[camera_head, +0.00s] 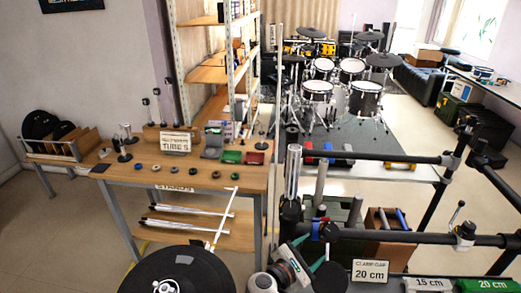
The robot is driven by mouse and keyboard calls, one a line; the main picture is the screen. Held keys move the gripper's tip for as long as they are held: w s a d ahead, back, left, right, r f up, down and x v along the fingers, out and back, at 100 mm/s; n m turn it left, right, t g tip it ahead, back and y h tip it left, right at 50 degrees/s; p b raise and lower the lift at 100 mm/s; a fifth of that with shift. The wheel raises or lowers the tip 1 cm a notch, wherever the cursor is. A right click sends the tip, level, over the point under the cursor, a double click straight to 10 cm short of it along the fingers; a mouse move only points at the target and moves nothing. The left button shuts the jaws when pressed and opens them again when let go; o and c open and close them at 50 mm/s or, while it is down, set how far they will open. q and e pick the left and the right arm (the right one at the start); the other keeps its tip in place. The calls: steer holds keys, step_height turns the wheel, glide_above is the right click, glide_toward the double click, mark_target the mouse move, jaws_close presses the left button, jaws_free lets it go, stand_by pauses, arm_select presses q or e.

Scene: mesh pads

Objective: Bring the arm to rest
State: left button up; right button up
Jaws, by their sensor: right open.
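My right gripper (313,254) is low in the middle of the head view, with my white and grey wrist below and left of it. It is open, and I see nothing held between its fingers. It is close to dark upright posts and clamps of a black tube rack, and I cannot tell whether it touches them. My left gripper is out of view. A large black round pad (150,280) with a white mark lies at the bottom left of the wrist, partly cut off by the frame edge.
A wooden workbench (220,187) with small parts and a sign (175,142) stands at left centre. The black tube rack (395,236) spans the right. A drum kit (340,85) stands behind. Floor is clear at left.

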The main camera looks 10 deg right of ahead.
steer(key=s+d+f+m+g+y, duration=0.1)
steer(key=s+f+m+g+y, duration=0.3)
steer(key=s, duration=0.4)
steer(key=s+d+f+m+g+y, duration=0.1)
steer(key=s+d+f+m+y, duration=0.2)
steer(key=s+m, duration=0.4)
steer(key=s+a+r+m+y, duration=0.2)
steer(key=s+m+y, duration=0.1)
steer(key=s, duration=0.4)
steer(key=s+a+r+m+y, duration=0.2)
steer(key=s+a+m+y, duration=0.15)
steer(key=s, duration=0.35)
step_height(320, 180, down, 26)
steer(key=g, duration=0.2)
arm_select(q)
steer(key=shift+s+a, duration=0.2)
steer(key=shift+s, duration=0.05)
arm_select(e)
steer(key=s+d+f, duration=0.2)
steer(key=s+f, duration=0.6)
steer(key=s+d+f+g, duration=0.1)
steer(key=s+d+f, duration=0.1)
steer(key=s+f, duration=0.6)
steer(key=shift+s, duration=0.5)
